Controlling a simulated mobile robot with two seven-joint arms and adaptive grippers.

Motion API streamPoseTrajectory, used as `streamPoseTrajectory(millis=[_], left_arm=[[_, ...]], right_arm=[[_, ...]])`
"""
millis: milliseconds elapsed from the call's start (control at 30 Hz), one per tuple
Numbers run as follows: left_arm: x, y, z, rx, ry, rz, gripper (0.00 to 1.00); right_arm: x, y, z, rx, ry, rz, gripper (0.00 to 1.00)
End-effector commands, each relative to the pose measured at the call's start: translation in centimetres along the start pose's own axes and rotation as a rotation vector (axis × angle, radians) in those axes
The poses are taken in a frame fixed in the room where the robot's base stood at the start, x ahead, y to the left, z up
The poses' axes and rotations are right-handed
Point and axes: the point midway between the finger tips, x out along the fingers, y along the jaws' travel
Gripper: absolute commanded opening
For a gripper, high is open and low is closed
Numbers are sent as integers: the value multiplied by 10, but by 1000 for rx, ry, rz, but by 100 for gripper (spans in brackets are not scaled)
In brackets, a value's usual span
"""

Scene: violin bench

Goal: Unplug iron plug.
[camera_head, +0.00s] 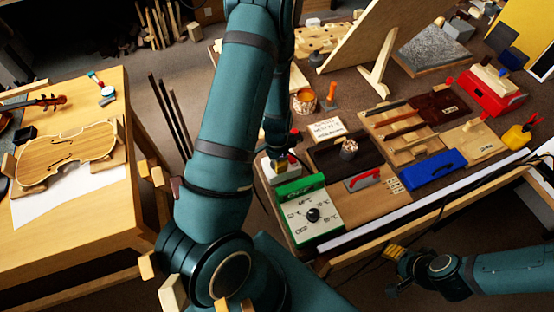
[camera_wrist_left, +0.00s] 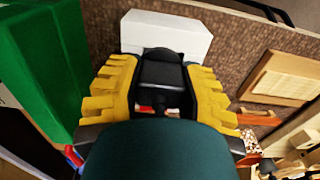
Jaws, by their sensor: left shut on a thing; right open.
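A black plug (camera_wrist_left: 160,75) sits between the yellow fingers of my left gripper (camera_wrist_left: 160,88), which is shut on it. The plug's far end meets the front of a white socket block (camera_wrist_left: 168,35); I cannot tell how deep it sits in it. In the head view the white block (camera_head: 272,176) stands at the bench's near left, beside the green control box (camera_head: 300,187). My left gripper (camera_head: 283,160) is there too, mostly hidden by my arm. My right gripper (camera_head: 393,254) is open and empty, in front of the bench's near edge.
The control box with a dial (camera_head: 313,214) is close to my left gripper; its green side (camera_wrist_left: 38,60) fills the left of the wrist view. A dark tray holds a small pot (camera_head: 348,149). A blue case (camera_head: 432,170) lies to the right. A violin body (camera_head: 65,153) lies on the left table.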

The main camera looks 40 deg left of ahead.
Motion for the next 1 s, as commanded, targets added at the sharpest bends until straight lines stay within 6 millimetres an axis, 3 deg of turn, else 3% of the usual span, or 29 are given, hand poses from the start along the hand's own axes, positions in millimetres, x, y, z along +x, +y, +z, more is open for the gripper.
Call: streamPoseTrajectory(millis=[1000], left_arm=[[-10,-1,-1,-1,2,-3,1]], right_arm=[[-7,-2,-1,0,0,0,47]])
